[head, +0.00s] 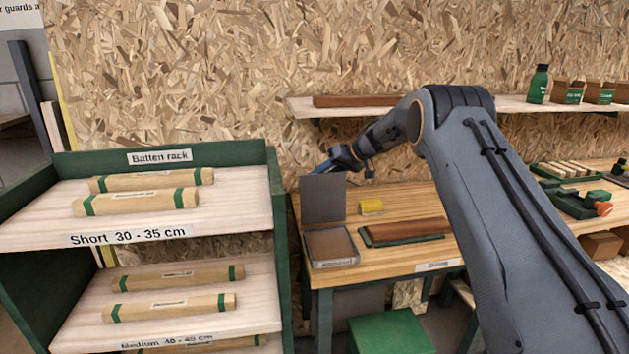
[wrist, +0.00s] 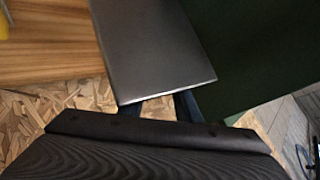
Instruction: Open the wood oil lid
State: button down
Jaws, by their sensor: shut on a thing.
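A shallow grey box (head: 331,262) with a label on its front sits at the left end of the wooden table. Its flat grey lid (head: 322,199) stands upright at the box's back edge, so the brown inside shows. My gripper (head: 331,168) is at the top edge of the lid, shut on it. In the wrist view, the lid (wrist: 155,50) reaches down to the blue fingers of my gripper (wrist: 172,104). The fingertips are partly hidden by the lid and the dark gripper body.
A yellow block (head: 371,206) and a brown batten (head: 408,230) on a green tray lie right of the box. The green batten rack (head: 277,200) stands close on the left. A wall shelf (head: 300,105) runs behind my arm.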

jog(key=shift+d+f, duration=0.2)
jog(key=shift+f, duration=0.3)
jog(key=shift+d+f, duration=0.15)
jog(key=shift+f, duration=0.3)
jog(key=c, duration=1.6)
grip_release()
jog(key=shift+c, duration=0.2)
jog(key=shift+o, duration=1.3)
jog(key=shift+w+d, duration=0.1)
jog(key=shift+d, duration=0.05)
jog(key=shift+a+r, duration=0.1)
jog(key=shift+a, duration=0.2)
jog(key=shift+a+r, duration=0.1)
jog(key=shift+r, duration=0.1)
